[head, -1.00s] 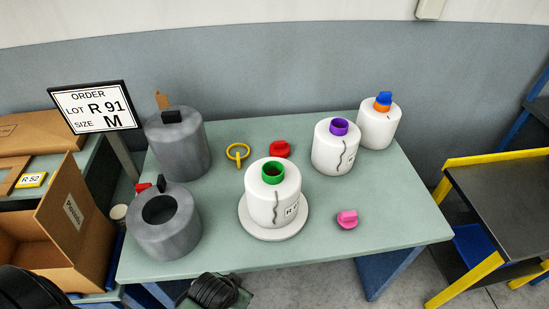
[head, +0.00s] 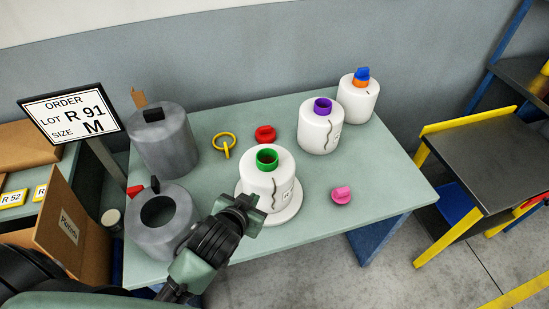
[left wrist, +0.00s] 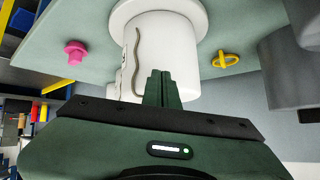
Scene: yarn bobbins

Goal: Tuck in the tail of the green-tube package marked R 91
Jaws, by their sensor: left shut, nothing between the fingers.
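The green-tube package (head: 262,172) is a white bobbin standing upright on a round white disc (head: 291,214) at the table's front middle. A dark wavy tail hangs down its side, and part of a label shows beside it. Its marking is too small to read fully. My left gripper (head: 243,205) is shut and empty, just in front of the package's side. In the left wrist view the shut fingers (left wrist: 160,88) stand in front of the white package (left wrist: 185,50), beside the tail (left wrist: 137,65). I cannot tell whether they touch it. My right gripper is not in view.
Two grey cylinders (head: 165,145) stand at left. A yellow ring (head: 224,146), red plug (head: 265,134) and pink plug (head: 341,196) lie on the table (head: 310,240). Purple-tube (head: 320,130) and orange-tube (head: 357,103) packages stand behind right. An order sign (head: 72,114) reads R 91, M.

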